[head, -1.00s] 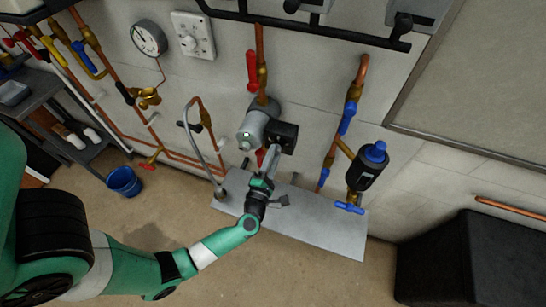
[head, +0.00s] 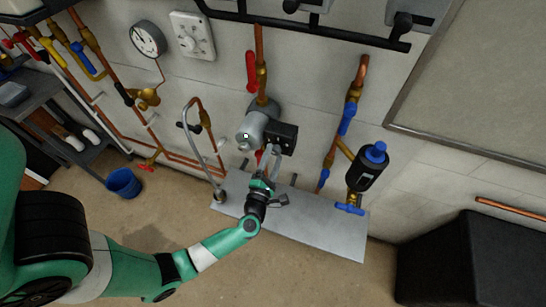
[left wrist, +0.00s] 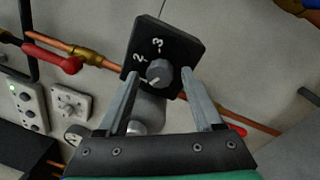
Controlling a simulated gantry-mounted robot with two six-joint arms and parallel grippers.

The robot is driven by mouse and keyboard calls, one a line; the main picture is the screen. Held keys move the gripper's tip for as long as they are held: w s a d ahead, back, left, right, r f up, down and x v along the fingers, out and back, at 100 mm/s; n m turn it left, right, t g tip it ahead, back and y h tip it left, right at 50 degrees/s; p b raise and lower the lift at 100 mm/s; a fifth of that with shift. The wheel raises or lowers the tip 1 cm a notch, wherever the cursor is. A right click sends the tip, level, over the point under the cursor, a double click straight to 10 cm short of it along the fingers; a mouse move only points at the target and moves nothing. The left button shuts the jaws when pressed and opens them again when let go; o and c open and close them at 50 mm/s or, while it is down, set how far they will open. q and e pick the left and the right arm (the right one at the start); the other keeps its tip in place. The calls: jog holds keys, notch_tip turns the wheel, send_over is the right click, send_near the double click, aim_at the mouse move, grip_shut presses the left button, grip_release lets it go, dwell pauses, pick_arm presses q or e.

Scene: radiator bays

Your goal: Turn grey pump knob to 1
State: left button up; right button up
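The grey pump (head: 254,126) is mounted on the copper pipe in the middle of the wall. Its black control box (head: 281,137) sits at its right side. In the left wrist view the box face (left wrist: 168,42) shows the marks 2 and 3, and a mark partly hidden near the left finger. The grey knob (left wrist: 160,72) has a pale pointer line directed towards the lower left, near that mark. My left gripper (head: 270,152) is open just in front of the box. In the left wrist view its fingers (left wrist: 161,72) stand apart on either side of the knob; contact is not clear. My right gripper is not in view.
A red lever valve (head: 252,72) is above the pump. A black and blue unit (head: 366,166) hangs to the right. A grey metal plate (head: 315,224) lies below. A hooked grey pipe (head: 204,160) stands left of the gripper.

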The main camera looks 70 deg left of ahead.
pick_arm(q)
jog(key=r+v, duration=0.1)
jog(key=v, duration=1)
jog(key=shift+s+d+f+p, duration=0.2)
jog(key=shift+d+f+p, duration=0.05)
jog(key=shift+f+p, duration=0.2)
